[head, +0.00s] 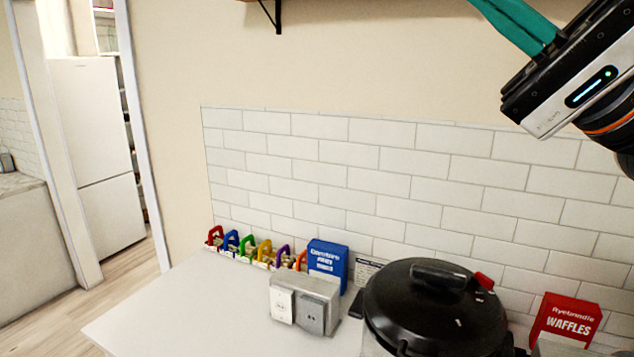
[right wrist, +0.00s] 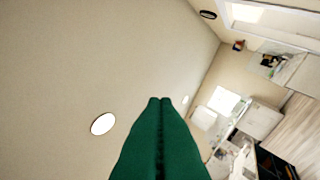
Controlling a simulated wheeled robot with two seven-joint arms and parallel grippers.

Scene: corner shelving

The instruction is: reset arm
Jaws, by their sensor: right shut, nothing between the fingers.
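My right gripper (head: 510,22) is at the top right of the head view, raised high in front of the wall. Its teal fingers point up and left, and their tips run to the top edge of the picture. In the right wrist view the two green fingers (right wrist: 160,104) lie together, shut, with nothing between them. They point at the plain ceiling and touch nothing. My left gripper is in neither view.
Below is a white counter (head: 150,310) along a tiled wall (head: 400,165). On it stand a black-lidded cooker (head: 425,310), a blue box (head: 328,262), a red waffle box (head: 567,318) and a grey outlet box (head: 303,305). A shelf bracket (head: 270,15) hangs above. The air between is free.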

